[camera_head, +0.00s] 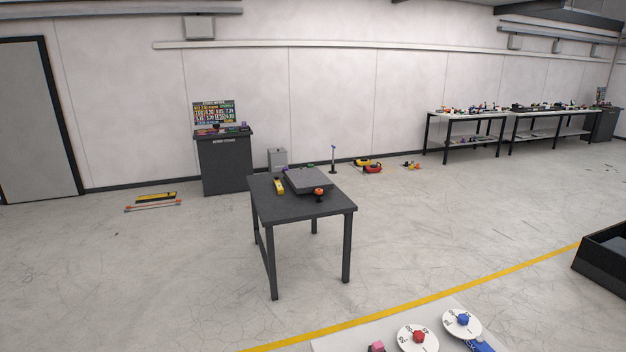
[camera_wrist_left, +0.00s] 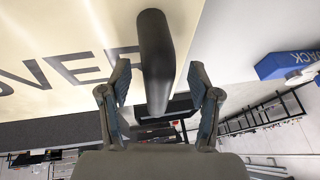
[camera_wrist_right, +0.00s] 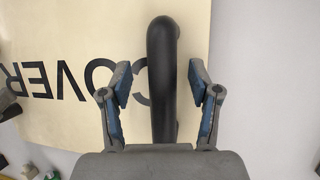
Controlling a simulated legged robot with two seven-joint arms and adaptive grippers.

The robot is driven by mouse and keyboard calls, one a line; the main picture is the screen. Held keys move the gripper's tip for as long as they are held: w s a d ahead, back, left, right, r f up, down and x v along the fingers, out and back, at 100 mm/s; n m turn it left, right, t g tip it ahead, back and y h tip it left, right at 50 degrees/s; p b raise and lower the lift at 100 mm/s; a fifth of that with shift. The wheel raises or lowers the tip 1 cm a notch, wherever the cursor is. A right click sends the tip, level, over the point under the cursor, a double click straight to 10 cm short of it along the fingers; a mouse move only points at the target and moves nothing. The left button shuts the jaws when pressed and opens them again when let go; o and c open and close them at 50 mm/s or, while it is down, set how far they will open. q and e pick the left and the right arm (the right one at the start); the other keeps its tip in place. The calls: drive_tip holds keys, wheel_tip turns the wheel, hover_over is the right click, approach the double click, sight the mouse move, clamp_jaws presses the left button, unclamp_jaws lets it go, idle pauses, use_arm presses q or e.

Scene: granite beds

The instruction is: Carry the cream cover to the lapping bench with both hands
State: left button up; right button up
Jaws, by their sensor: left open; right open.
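The cream cover shows in the left wrist view (camera_wrist_left: 50,25) and the right wrist view (camera_wrist_right: 90,30), with large dark COVER lettering. A black bar handle (camera_wrist_left: 155,45) stands on it before my left gripper (camera_wrist_left: 160,78), whose open fingers are on either side. A second black handle (camera_wrist_right: 163,55) lies between the open fingers of my right gripper (camera_wrist_right: 160,78). Neither gripper visibly closes on its handle. The head view shows neither gripper nor the cover. A dark table (camera_head: 330,207) there carries a grey slab (camera_head: 308,180); I cannot tell whether it is the lapping bench.
A white surface with round dials (camera_head: 418,338) is at the bottom of the head view. A yellow floor line (camera_head: 400,311) runs beyond it. A dark cabinet (camera_head: 227,165) and long benches (camera_head: 465,115) stand by the wall. A black bin (camera_head: 600,262) is at right. Open floor surrounds the table.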

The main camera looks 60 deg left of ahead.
use_arm(q)
drive_tip(key=shift+s+a+r, duration=0.1)
drive_tip(key=shift+s+r, duration=0.15)
drive_tip(key=shift+r, duration=0.25)
use_arm(e)
drive_tip(key=shift+a, duration=0.2)
use_arm(q)
drive_tip(key=shift+s+d+r, duration=0.25)
drive_tip(key=shift+s+r, duration=0.1)
drive_tip(key=shift+r, duration=0.2)
drive_tip(key=shift+s+d+r, duration=0.2)
drive_tip(key=shift+s+r, duration=0.1)
drive_tip(key=shift+r, duration=0.25)
use_arm(e)
drive_tip(key=shift+d, duration=0.35)
use_arm(q)
drive_tip(key=shift+a+v, duration=0.2)
drive_tip(key=shift+v, duration=0.8)
use_arm(e)
drive_tip(key=shift+a, duration=0.25)
use_arm(q)
drive_tip(key=shift+v, duration=1)
use_arm(e)
drive_tip(key=shift+d, duration=0.15)
drive_tip(key=shift+r, duration=0.5)
drive_tip(key=shift+s+d+r, duration=0.2)
drive_tip(key=shift+s+r, duration=0.45)
drive_tip(key=shift+r, duration=0.05)
drive_tip(key=shift+v, duration=2.55)
